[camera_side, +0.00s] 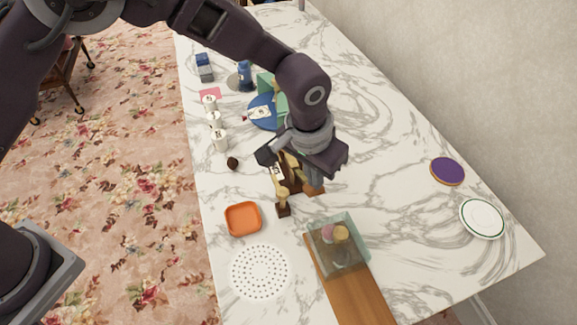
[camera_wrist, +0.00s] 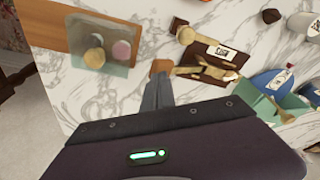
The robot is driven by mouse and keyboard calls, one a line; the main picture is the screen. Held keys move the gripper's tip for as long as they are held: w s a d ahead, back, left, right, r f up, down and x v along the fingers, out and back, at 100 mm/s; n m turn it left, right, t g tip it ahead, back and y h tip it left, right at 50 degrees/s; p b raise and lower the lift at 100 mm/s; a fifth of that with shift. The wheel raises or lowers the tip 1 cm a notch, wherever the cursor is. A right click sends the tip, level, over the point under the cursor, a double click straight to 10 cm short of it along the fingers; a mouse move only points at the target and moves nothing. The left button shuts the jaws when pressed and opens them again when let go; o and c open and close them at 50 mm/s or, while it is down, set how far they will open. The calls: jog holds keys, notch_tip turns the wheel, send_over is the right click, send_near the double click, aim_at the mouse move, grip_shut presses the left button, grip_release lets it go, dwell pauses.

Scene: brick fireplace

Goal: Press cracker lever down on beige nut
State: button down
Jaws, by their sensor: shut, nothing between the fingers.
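The cracker (camera_side: 291,180) is a dark brown base with brass parts and a white label, partly hidden under my wrist in the side view. In the wrist view the cracker (camera_wrist: 226,58) shows its brass lever (camera_wrist: 205,72), with an orange-brown wooden end (camera_wrist: 162,67). My gripper (camera_wrist: 158,86) is shut and empty, its tips close to that wooden end; contact cannot be told. My gripper (camera_side: 314,182) is also over the cracker in the side view. No beige nut is clearly seen in the cracker; beige balls (camera_wrist: 94,57) lie in the glass box.
The glass box (camera_side: 360,262) stands on a wooden board (camera_side: 352,293), with a pink ball inside too. An orange dish (camera_side: 243,218) and white perforated mat (camera_side: 260,272) lie left of it. Marble on the right is mostly clear.

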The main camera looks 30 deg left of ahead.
notch_tip(320, 180, up, 8)
jog(key=shift+f, duration=0.2)
dwell(0.6)
jog(key=s+a+r+n+t, duration=0.1)
jog(key=s+a+r, duration=0.3)
jog(key=a+r, duration=0.45)
jog(key=s+a+r+n, duration=0.1)
jog(key=s+a+r, duration=0.3)
jog(key=a+r, duration=0.4)
jog(key=s+a+f+t, duration=0.1)
jog(key=s+a, duration=0.4)
jog(key=s, duration=0.3)
jog(key=s+a+f+n+t, duration=0.1)
jog(key=s+a, duration=0.5)
jog(key=s, duration=0.3)
jog(key=shift+s+y, duration=0.2)
jog(key=shift+y, duration=0.1)
